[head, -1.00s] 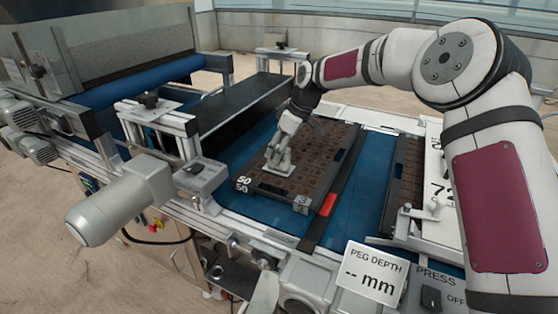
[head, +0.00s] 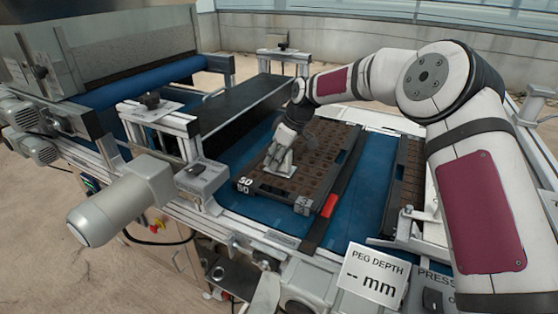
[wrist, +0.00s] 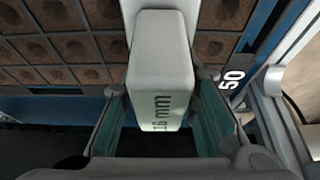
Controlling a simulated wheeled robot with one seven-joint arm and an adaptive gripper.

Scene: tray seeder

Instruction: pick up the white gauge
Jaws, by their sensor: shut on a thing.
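The white gauge (wrist: 160,75) is a pale block marked "16 mm", filling the middle of the wrist view between my fingers. In the head view the gauge (head: 281,170) is a small white piece with a flat plate, at the near left part of the dark seed tray marked 50. My gripper (head: 280,150) is shut on the gauge from above; in the wrist view its greenish finger pads (wrist: 165,120) lie along both sides of the block. I cannot tell whether the gauge's plate touches the tray.
The dark tray (head: 247,188) with soil-filled cells lies on the blue belt (head: 262,222). A black bar with a red part (head: 328,205) runs along its right side. A second tray (head: 408,180) is farther right. The "PEG DEPTH -- mm" sign (head: 373,278) stands at the front.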

